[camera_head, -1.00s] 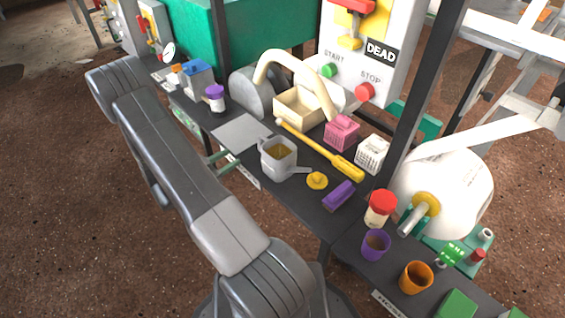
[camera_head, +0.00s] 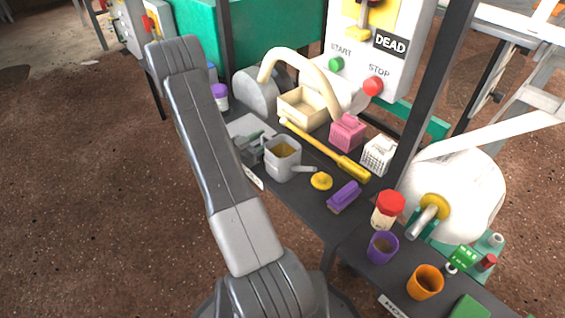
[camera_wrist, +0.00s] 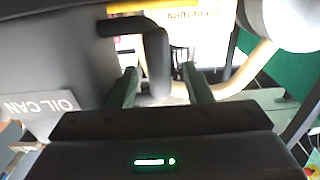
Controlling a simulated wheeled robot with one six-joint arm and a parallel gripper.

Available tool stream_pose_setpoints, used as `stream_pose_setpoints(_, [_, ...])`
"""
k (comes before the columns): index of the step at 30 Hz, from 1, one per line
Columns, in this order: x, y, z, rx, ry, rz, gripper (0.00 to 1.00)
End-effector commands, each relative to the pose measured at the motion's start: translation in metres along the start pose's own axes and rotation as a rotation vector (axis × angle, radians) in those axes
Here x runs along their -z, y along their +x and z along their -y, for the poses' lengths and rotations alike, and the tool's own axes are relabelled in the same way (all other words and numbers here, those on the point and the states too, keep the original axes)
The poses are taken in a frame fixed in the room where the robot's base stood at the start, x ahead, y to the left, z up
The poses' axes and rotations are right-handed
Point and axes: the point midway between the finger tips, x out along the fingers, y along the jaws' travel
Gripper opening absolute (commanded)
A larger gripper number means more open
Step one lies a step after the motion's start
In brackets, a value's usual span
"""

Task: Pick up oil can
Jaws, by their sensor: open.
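The oil can (camera_head: 282,163) is a grey open-topped can with a yellowish inside and a spout pointing right. It stands upright on the dark bench. In the wrist view its side (camera_wrist: 45,65) fills the left, and its dark handle (camera_wrist: 157,62) reaches between my gripper's fingers. My gripper (camera_wrist: 158,80) is open, with one finger on each side of the handle. I cannot tell whether either finger touches it. In the head view my gripper (camera_head: 254,143) is at the can's left side, partly hidden by my arm.
A yellow-handled tool (camera_head: 325,150), a yellow cap (camera_head: 321,181) and a purple brush-like block (camera_head: 344,197) lie close to the can's right. A pink basket (camera_head: 348,133) and white basket (camera_head: 379,155) stand behind. A dark post (camera_head: 425,100) rises at the right. An "OIL CAN" label (camera_wrist: 38,104) is on the bench edge.

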Motion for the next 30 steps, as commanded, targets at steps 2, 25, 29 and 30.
stream_pose_setpoints(2, [-0.001,0.006,0.0,-0.002,0.001,0.0,0.45])
stream_pose_setpoints(25, [0.003,0.007,0.0,0.0,0.0,-0.001,0.0])
stream_pose_setpoints(29, [0.019,0.007,0.0,0.0,0.001,-0.001,0.0])
stream_pose_setpoints(30, [0.028,0.007,0.0,0.0,0.002,-0.002,0.0])
